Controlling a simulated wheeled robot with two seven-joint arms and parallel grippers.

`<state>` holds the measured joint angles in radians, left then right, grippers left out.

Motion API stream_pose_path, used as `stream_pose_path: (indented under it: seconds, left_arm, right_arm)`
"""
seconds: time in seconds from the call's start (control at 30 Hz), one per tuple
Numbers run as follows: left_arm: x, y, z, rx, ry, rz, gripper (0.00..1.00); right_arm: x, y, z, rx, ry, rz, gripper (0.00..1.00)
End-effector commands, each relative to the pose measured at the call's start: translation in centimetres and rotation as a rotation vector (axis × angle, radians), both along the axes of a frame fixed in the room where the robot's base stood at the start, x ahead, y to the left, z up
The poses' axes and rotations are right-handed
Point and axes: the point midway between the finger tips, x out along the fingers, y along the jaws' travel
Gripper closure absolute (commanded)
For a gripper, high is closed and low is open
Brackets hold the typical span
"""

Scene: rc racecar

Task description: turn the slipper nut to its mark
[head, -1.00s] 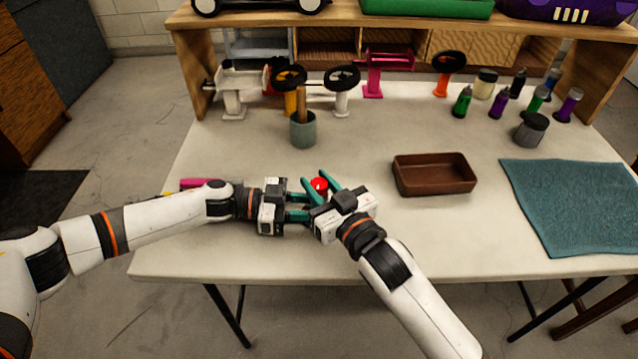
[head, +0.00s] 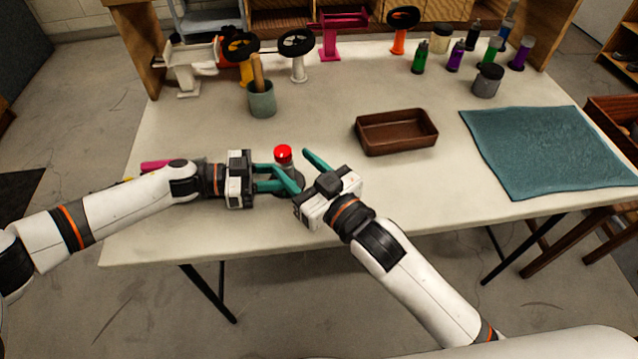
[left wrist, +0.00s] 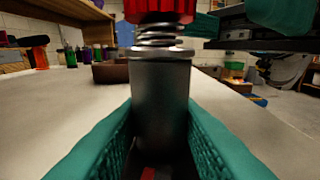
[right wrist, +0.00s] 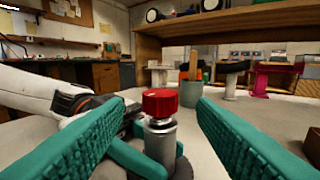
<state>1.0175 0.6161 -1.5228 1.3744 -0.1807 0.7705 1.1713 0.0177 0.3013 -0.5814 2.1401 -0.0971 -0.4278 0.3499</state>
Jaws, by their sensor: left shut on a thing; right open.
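The slipper nut is a red knurled cap (head: 283,152) on top of a grey cylinder; it also shows in the right wrist view (right wrist: 160,102). A spring sits under the red cap above the grey cylinder (left wrist: 160,95) in the left wrist view. My left gripper (head: 290,184) is shut on the cylinder, one teal finger on each side below the spring. My right gripper (head: 298,178) is open, its fingers apart on either side of the red nut in its wrist view and not touching it. The mark cannot be made out.
A brown tray (head: 397,139) lies to the right, with a teal towel (head: 545,150) beyond it. A grey-green cup (head: 262,102) with a wooden handle stands behind. Several bottles and part stands line the back. A pink item (head: 157,165) lies behind my left arm.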

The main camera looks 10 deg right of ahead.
Motion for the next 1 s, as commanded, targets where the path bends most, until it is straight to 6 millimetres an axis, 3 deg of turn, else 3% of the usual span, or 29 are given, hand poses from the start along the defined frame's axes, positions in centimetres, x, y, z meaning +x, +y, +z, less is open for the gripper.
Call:
stream_pose_path:
  seconds: [0.1,0.33,0.83,0.87,1.0]
  left_arm:
    - [0.0,0.0,0.0,0.000,0.000,0.000,0.91]
    - [0.0,0.0,0.0,0.000,0.000,0.000,0.91]
    - [0.0,0.0,0.0,0.000,0.000,0.000,0.91]
    - [0.0,0.0,0.0,0.000,0.000,0.000,0.69]
    - [0.0,0.0,0.0,0.000,0.000,0.000,0.46]
  right_arm:
    - [-2.4,-1.4,-0.2,-0.002,0.003,0.000,0.48]
    - [-5.3,-3.3,-0.1,-0.001,0.002,0.000,0.48]
    - [-6.1,-3.8,0.1,0.000,-0.001,0.001,0.48]
    - [-6.1,-3.8,0.1,0.000,-0.001,0.001,0.48]
    - [-6.1,-3.8,0.1,0.000,-0.001,0.001,0.48]
